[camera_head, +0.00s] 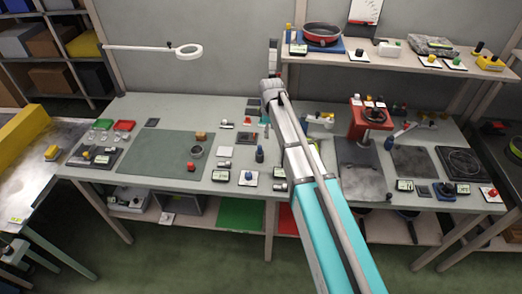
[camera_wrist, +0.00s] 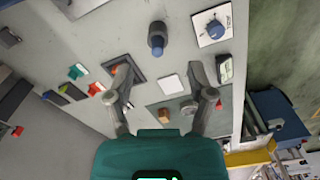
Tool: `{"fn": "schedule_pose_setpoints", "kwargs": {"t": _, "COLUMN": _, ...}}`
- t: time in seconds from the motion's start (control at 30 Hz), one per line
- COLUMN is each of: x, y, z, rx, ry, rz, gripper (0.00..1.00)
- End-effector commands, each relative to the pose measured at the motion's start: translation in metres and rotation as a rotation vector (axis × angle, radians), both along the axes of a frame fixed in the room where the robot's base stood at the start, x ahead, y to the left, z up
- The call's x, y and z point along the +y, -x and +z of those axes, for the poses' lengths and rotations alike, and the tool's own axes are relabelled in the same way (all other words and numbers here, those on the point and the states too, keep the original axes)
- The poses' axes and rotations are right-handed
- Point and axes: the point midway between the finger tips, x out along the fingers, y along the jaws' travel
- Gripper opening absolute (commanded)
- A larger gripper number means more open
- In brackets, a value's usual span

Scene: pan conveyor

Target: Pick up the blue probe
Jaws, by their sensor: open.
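A short dark-blue cylinder (camera_head: 259,154), which looks like the blue probe, stands upright on the grey bench (camera_head: 190,184) to the left of my arm. It also shows in the wrist view (camera_wrist: 157,40), beyond my fingertips and near the top middle. My gripper (camera_wrist: 160,76) is open, with its two fingers spread apart and nothing between them. The cylinder is apart from both fingers. In the head view my arm reaches over the bench and its end is hard to make out.
A white plate with a blue knob (camera_wrist: 215,27) is close to the cylinder on its right in the wrist view. A white square (camera_wrist: 173,86) and a dark square plate (camera_wrist: 124,72) lie near the fingers. A red press (camera_head: 367,118) stands right of my arm.

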Motion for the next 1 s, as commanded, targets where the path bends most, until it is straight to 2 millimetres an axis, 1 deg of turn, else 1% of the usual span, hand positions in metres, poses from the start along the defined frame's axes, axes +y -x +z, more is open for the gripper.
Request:
{"fn": "schedule_pose_setpoints", "kwargs": {"t": 0.03, "x": 0.014, "y": -0.014, "z": 0.004, "rx": 0.0, "ry": 0.0, "rz": 0.051, "gripper": 0.7}}
{"fn": "schedule_pose_setpoints", "kwargs": {"t": 0.1, "x": 0.025, "y": -0.023, "z": 0.006, "rx": 0.0, "ry": 0.0, "rz": 0.11, "gripper": 0.7}}
{"fn": "schedule_pose_setpoints", "kwargs": {"t": 0.23, "x": 0.038, "y": -0.03, "z": 0.008, "rx": 0.0, "ry": 0.0, "rz": 0.174, "gripper": 0.7}}
{"fn": "schedule_pose_setpoints", "kwargs": {"t": 0.37, "x": 0.04, "y": -0.031, "z": 0.008, "rx": 0.0, "ry": 0.0, "rz": 0.193, "gripper": 0.7}}
{"fn": "schedule_pose_setpoints", "kwargs": {"t": 0.73, "x": 0.039, "y": -0.03, "z": 0.005, "rx": 0.0, "ry": 0.0, "rz": 0.19, "gripper": 0.7}}
{"fn": "schedule_pose_setpoints", "kwargs": {"t": 0.87, "x": 0.039, "y": -0.03, "z": -0.001, "rx": 0.0, "ry": 0.0, "rz": 0.189, "gripper": 0.7}}
{"fn": "schedule_pose_setpoints", "kwargs": {"t": 1.0, "x": 0.039, "y": -0.03, "z": -0.011, "rx": 0.0, "ry": 0.0, "rz": 0.188, "gripper": 0.7}}
